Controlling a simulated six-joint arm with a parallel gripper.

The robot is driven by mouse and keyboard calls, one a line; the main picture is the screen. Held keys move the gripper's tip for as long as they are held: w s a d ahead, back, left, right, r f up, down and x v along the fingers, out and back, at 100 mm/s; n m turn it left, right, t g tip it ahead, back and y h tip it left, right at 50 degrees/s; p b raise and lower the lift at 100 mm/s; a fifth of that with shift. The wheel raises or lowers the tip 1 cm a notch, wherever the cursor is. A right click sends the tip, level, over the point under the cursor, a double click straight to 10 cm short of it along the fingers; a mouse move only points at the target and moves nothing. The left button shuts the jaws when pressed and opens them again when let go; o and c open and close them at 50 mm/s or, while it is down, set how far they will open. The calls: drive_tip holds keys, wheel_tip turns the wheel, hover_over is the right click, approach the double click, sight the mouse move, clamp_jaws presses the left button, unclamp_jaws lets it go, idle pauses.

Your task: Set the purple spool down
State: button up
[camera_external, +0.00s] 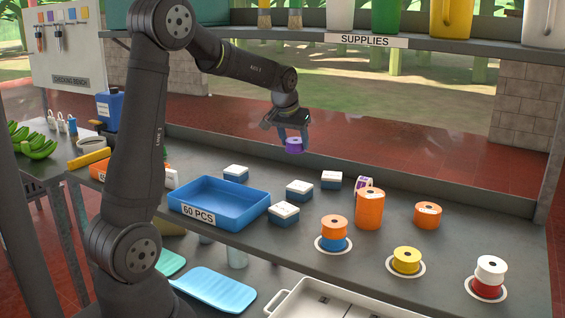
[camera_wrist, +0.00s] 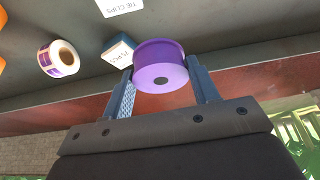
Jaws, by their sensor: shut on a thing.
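The purple spool (camera_external: 294,145) hangs in the air above the back part of the grey bench (camera_external: 400,215). My gripper (camera_external: 291,137) is shut on it. In the wrist view the purple spool (camera_wrist: 160,67) sits between the two fingers of my gripper (camera_wrist: 162,85), with its round face and dark centre hole toward the camera. On the bench, an orange spool is stacked on a blue spool (camera_external: 333,243), and a white spool is stacked on a red spool (camera_external: 487,289). A yellow spool (camera_external: 406,260) stands alone. Each of these three spots has a white ring under it.
A blue tray (camera_external: 219,201) marked 60 PCS stands left of several small white-topped boxes (camera_external: 299,190). The SUPPLIES shelf (camera_external: 365,41) runs above the back. Bench space between these things is clear.

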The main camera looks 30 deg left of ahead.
drive_tip(key=s+a+f+n+g+y, duration=0.1)
drive_tip(key=s+a+n, duration=0.15)
drive_tip(key=a, duration=1.35)
drive_tip(key=s+a+n+y, duration=0.1)
drive_tip(key=a+n, duration=0.3)
drive_tip(key=a, duration=1.2)
drive_tip(key=shift+y, duration=0.3)
drive_tip(key=a+f, duration=0.2)
drive_tip(key=a, duration=0.1)
drive_tip(key=a+f, duration=0.2)
drive_tip(key=a, duration=0.2)
drive_tip(key=a+f, duration=0.3)
drive_tip(key=a, duration=0.1)
drive_tip(key=shift+s+a, duration=0.2)
drive_tip(key=shift+s, duration=0.2)
drive_tip(key=shift+a+f, duration=0.15)
drive_tip(key=shift+f, duration=1.95)
drive_tip(key=shift+f, duration=0.15)
drive_tip(key=o, duration=1)
